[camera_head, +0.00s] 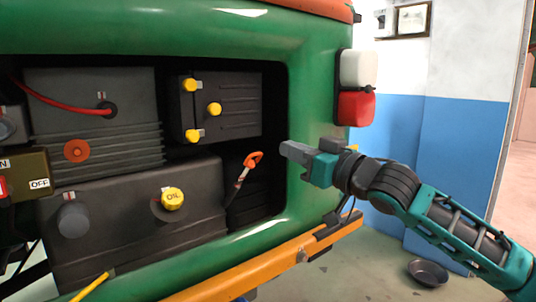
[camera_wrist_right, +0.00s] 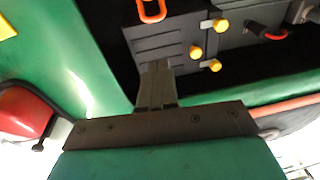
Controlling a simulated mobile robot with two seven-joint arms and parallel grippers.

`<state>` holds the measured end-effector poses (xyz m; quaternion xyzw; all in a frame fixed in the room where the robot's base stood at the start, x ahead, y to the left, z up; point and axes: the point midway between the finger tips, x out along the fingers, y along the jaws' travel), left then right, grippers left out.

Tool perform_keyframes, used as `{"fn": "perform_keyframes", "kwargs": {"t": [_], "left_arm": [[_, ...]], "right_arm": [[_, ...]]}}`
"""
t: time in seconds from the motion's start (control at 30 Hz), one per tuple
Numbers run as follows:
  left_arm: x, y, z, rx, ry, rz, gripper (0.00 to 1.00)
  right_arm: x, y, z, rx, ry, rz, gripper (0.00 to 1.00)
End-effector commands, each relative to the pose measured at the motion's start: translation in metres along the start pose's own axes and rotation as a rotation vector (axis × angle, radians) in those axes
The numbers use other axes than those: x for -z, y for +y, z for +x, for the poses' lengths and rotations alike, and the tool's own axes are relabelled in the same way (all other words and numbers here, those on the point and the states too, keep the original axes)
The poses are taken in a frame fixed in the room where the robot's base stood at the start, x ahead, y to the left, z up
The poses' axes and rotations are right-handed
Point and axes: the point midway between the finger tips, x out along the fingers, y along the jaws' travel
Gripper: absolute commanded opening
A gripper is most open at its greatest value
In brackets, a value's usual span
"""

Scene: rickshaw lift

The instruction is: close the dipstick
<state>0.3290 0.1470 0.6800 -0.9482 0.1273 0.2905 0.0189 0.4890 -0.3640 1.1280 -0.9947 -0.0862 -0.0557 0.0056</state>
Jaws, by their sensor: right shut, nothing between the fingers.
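The dipstick has an orange loop handle (camera_head: 253,159) at the right side of the engine bay, on a dark stem that runs down and to the left. The handle also shows in the right wrist view (camera_wrist_right: 152,10), at the top edge. My right gripper (camera_head: 286,149) is shut and empty. It is just right of the handle, in front of the bay's right edge, and does not touch the handle in the head view. In the right wrist view its fingers (camera_wrist_right: 157,68) are together, with the handle beyond their tips. My left gripper is not in view.
A yellow OIL cap (camera_head: 172,198) sits on the dark engine block left of the dipstick. A black battery box (camera_head: 240,106) with yellow caps is above. The green body frame (camera_head: 304,110) borders the bay. An orange bumper (camera_head: 270,262) runs below. A black pan (camera_head: 428,271) lies on the floor.

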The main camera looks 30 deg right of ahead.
Motion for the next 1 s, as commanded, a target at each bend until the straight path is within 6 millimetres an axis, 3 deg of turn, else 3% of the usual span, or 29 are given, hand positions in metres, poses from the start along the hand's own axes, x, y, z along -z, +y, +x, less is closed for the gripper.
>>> {"fn": "perform_keyframes", "kwargs": {"t": [0.47, 0.7, 1.0], "left_arm": [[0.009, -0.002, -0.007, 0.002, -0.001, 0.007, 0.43], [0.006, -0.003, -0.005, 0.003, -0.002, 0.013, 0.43], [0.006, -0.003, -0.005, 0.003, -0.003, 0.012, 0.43]], "right_arm": [[0.003, 0.000, 0.043, 0.000, 0.003, -0.002, 0.00], [-0.022, 0.000, 0.063, -0.001, 0.001, 0.001, 0.00], [-0.028, 0.000, 0.069, 0.000, 0.001, -0.002, 0.00]]}}
